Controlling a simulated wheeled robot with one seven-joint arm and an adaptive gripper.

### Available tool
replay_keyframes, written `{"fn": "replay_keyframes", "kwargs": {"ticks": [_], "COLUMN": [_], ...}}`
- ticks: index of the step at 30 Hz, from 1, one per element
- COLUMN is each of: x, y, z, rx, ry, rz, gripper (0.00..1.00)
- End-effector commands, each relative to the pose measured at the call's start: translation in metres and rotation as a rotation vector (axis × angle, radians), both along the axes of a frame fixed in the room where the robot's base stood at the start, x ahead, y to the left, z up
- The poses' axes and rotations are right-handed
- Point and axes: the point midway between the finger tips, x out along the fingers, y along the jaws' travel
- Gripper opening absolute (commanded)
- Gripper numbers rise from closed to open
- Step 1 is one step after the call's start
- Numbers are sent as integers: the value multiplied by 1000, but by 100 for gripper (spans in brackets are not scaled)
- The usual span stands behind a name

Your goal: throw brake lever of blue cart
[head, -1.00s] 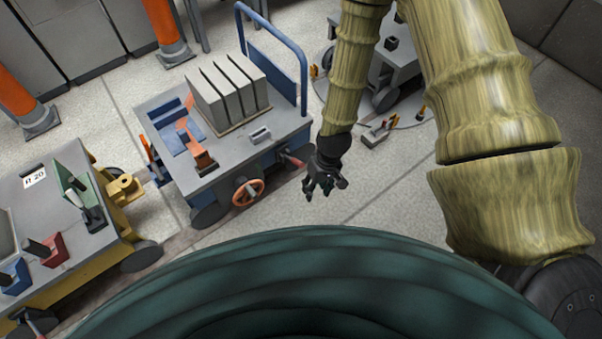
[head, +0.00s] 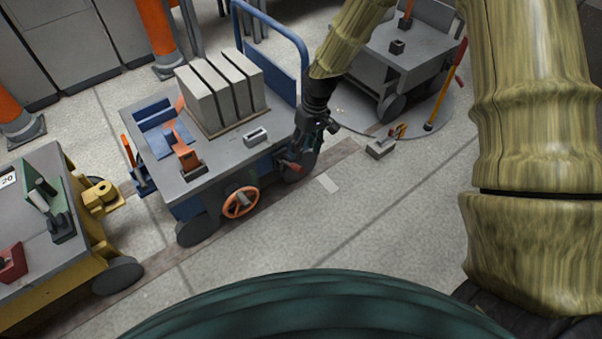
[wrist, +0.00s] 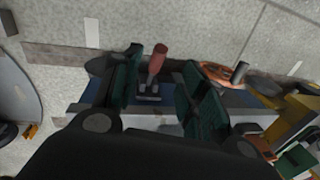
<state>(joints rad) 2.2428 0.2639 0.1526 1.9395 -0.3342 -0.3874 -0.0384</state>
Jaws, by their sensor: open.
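The blue cart (head: 215,185) stands left of centre in the head view, with a grey top, blue sides and a blue push rail. Its brake lever (head: 288,166), with a red handle, sticks out from the side near the right corner. In the wrist view the red lever handle (wrist: 157,60) rises from a dark base between my two green-padded fingers. My gripper (head: 303,146) is open, just above and beside the lever in the head view. In the wrist view my gripper (wrist: 160,72) has a finger on each side of the handle, with visible gaps.
An orange handwheel (head: 240,202) is on the same cart side; it also shows in the wrist view (wrist: 215,75). Grey slabs (head: 222,92) stand on the cart. A yellow cart (head: 85,235) is at left, a grey cart (head: 405,50) behind right. Front floor is clear.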

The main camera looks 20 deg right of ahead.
Motion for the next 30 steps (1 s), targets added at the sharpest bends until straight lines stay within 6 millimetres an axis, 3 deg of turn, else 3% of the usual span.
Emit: {"fn": "replay_keyframes", "kwargs": {"ticks": [18,30], "x": [-4,-5], "y": [14,17], "z": [-89,-103], "rx": [0,0], "ry": [1,0], "rz": [-1,0], "gripper": [42,42]}}
